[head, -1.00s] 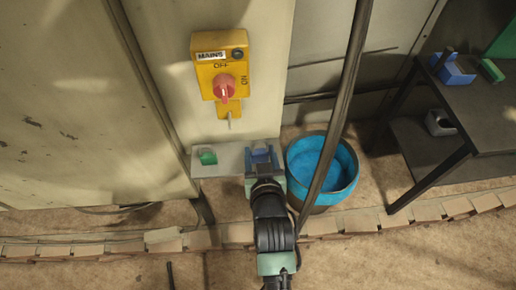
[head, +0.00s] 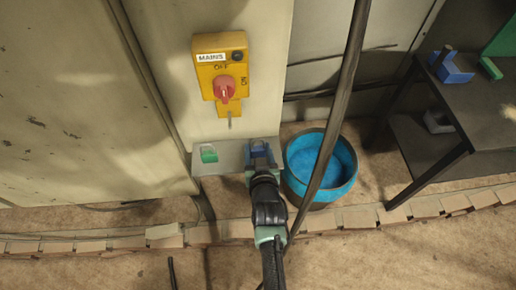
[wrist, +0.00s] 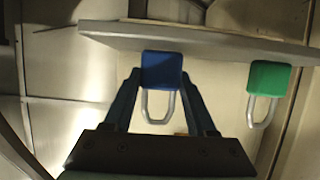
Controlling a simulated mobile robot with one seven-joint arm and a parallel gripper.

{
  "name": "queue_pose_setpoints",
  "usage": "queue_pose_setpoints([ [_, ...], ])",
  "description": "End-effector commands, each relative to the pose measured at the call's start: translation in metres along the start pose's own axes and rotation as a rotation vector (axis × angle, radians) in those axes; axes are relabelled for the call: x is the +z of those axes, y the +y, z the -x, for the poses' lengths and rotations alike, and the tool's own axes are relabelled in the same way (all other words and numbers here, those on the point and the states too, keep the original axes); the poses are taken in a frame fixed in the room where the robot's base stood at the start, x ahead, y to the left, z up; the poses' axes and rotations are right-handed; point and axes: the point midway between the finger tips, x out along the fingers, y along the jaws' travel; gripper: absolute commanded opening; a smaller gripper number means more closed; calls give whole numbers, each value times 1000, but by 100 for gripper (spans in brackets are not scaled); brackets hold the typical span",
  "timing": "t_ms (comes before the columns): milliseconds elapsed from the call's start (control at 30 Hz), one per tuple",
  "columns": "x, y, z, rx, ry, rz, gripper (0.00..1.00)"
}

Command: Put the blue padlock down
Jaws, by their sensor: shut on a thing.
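The blue padlock (wrist: 162,70) is between the two fingers of my gripper (wrist: 161,82), which is shut on its blue body. Its grey shackle points back toward the palm in the wrist view. In the head view my gripper (head: 262,155) is at the right end of a small grey shelf (head: 232,156), and the blue padlock (head: 259,149) shows there, partly covered by the fingers. The shelf edge (wrist: 215,45) runs just behind the padlock in the wrist view. I cannot tell whether the padlock touches the shelf.
A green padlock (head: 208,154) is on the shelf's left part. A yellow mains switch box (head: 221,68) with a red knob is on the cabinet above. A blue tub (head: 340,175) stands right of the shelf, behind a dark slanted pole (head: 338,110). A dark table (head: 485,105) is further right.

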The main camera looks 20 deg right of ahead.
Motion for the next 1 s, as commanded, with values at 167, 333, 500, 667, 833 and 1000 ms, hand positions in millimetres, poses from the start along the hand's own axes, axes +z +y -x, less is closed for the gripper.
queue_pose_setpoints([
  [167, -1, 0, 0, 0, 2, 0, 0],
  [333, 3, 0, -1, 0, 0, 1, 62],
  [500, 3, 0, -1, 0, 0, 1, 87],
  [667, 3, 0, -1, 0, 0, 1, 87],
  [833, -1, 0, 0, 0, 0, 1, 87],
  [1000, 1, 0, 16, -1, -2, 2, 87],
])
